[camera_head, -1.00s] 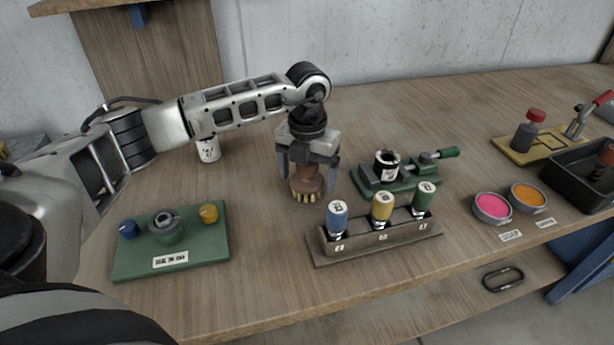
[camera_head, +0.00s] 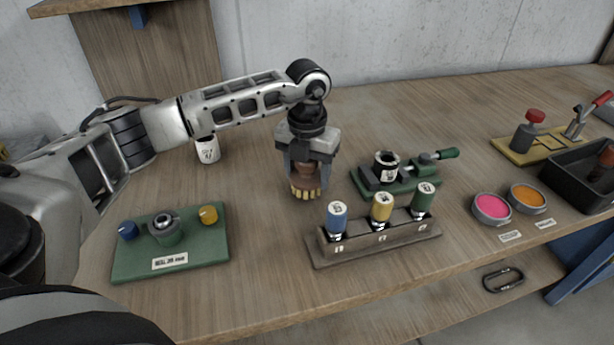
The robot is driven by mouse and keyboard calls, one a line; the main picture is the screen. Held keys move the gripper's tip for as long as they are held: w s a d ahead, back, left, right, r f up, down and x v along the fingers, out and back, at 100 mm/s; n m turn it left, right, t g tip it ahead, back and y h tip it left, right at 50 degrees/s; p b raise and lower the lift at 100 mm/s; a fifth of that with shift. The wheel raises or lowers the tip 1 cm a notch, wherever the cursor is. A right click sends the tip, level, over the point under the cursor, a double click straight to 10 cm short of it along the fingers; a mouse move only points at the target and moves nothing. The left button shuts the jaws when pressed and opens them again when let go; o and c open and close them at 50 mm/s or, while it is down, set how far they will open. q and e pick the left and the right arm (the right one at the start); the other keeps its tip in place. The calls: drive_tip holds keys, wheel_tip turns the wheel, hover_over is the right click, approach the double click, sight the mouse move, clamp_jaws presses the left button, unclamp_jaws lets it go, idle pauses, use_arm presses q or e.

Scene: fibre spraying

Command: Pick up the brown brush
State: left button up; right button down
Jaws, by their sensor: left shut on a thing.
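The brown brush (camera_head: 306,181) has a round brown body and a ring of pale yellow bristles at the bottom. It stands upright at the middle of the table, behind the small bottle rack. My left gripper (camera_head: 306,175) points straight down over it, with its grey fingers closed on the two sides of the brush body. The fingers hide part of the brush. I cannot tell whether the bristles touch the table. My right gripper is not in view.
A rack (camera_head: 375,241) with blue, yellow and green bottles stands just in front. A green vise (camera_head: 397,177) is close on the right. A green board (camera_head: 171,243) lies at the left, and a white can (camera_head: 207,150) stands behind it. Pink (camera_head: 491,207) and orange (camera_head: 527,197) dishes are at the right.

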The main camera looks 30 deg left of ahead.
use_arm(q)
drive_tip(key=s+d+r, duration=0.2)
drive_tip(key=d+r, duration=0.1)
drive_tip(key=r, duration=0.1)
drive_tip(key=s+d+r+b, duration=0.1)
drive_tip(key=s+d+r, duration=0.2)
drive_tip(key=d+r, duration=0.1)
drive_tip(key=s+d+r+b, duration=0.1)
drive_tip(key=s+d+r, duration=0.2)
drive_tip(key=d, duration=0.1)
drive_tip(key=shift+s+d+r, duration=0.15)
drive_tip(key=shift+s+r, duration=0.05)
drive_tip(key=shift+r, duration=0.2)
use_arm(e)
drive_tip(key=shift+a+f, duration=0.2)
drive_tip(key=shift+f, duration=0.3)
